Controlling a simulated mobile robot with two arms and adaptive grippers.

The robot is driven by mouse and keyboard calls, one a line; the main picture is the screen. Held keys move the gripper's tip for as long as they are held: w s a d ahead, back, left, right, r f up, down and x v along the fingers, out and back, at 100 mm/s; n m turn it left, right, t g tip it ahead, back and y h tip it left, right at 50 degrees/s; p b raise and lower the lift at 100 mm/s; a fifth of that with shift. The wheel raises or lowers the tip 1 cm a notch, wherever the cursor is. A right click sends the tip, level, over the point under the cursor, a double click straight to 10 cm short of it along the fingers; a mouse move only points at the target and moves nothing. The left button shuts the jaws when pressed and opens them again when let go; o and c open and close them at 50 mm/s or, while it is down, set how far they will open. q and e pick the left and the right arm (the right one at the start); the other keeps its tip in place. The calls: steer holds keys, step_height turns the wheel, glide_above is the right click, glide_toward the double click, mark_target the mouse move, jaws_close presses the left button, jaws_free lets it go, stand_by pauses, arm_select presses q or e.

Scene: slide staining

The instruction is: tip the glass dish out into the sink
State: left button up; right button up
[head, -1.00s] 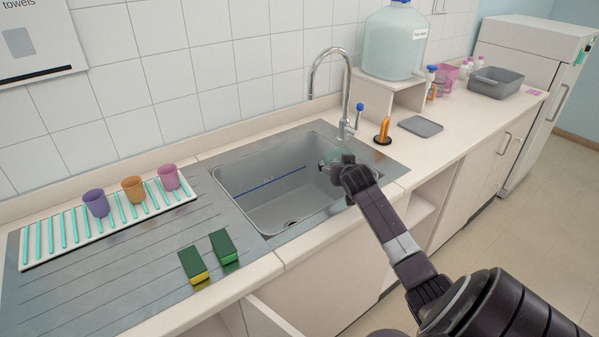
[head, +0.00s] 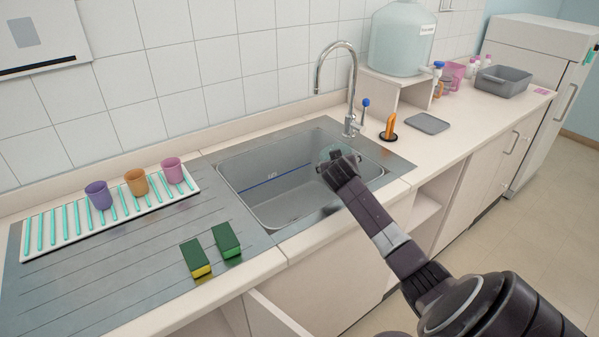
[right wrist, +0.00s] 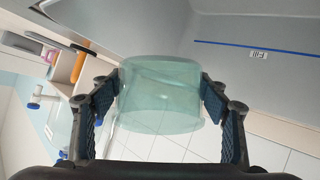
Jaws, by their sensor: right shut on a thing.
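The glass dish (right wrist: 160,95) is a clear, teal-tinted round vessel. It sits between the two fingers of my right gripper (right wrist: 163,100), which is shut on it from both sides. In the head view my right gripper (head: 338,160) is over the right part of the grey sink (head: 265,175); only a faint edge of the dish shows there, behind the fingers. The right wrist view is turned over, with the sink basin (right wrist: 250,60) at the top and wall tiles at the bottom. I cannot make out any liquid. My left gripper is not in view.
The tall faucet (head: 350,90) and its blue-tipped lever (head: 364,108) stand behind the gripper. An orange-handled tool (head: 389,126) and a grey tray (head: 428,123) are to the right. Cups on a striped rack (head: 70,232) and two sponges (head: 227,240) lie left of the sink.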

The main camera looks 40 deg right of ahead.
mark_target(325, 158)
steer(key=w+a+n+b, duration=0.1)
steer(key=w+a+f+n+g+h+b, duration=0.1)
steer(key=shift+w+f+g+h+b, duration=0.1)
steer(key=shift+w+g+h+b, duration=0.05)
steer(key=shift+g+h+b, duration=0.2)
steer(key=shift+w+a+r+n, duration=0.1)
steer(key=shift+r+n, duration=0.2)
steer(key=shift+n, duration=0.1)
steer(key=shift+a+r+n+h, duration=0.1)
steer(key=shift+r+n+h, duration=0.05)
steer(key=shift+n+h, duration=0.15)
steer(key=shift+w+r+g, duration=0.15)
steer(key=shift+r+g, duration=0.05)
steer(key=shift+g, duration=0.15)
steer(key=shift+a+r+n+h, duration=0.1)
steer(key=shift+r+n+h, duration=0.15)
steer(key=shift+n, duration=0.25)
steer(key=shift+w+r, duration=0.1)
steer(key=shift+r, duration=0.05)
steer(key=shift+a+r+n+g+h, duration=0.1)
steer(key=shift+r+n+g+h, duration=0.15)
steer(key=shift+n, duration=0.25)
steer(key=shift+w+a+r+n+g+h, duration=0.2)
steer(key=shift+r+n+h, duration=0.1)
steer(key=shift+n+h, duration=0.1)
steer(key=shift+w+a+r+n+g+h, duration=0.15)
steer(key=shift+r+n+h, duration=0.1)
steer(key=shift+n+h, duration=0.15)
stand_by(0.4)
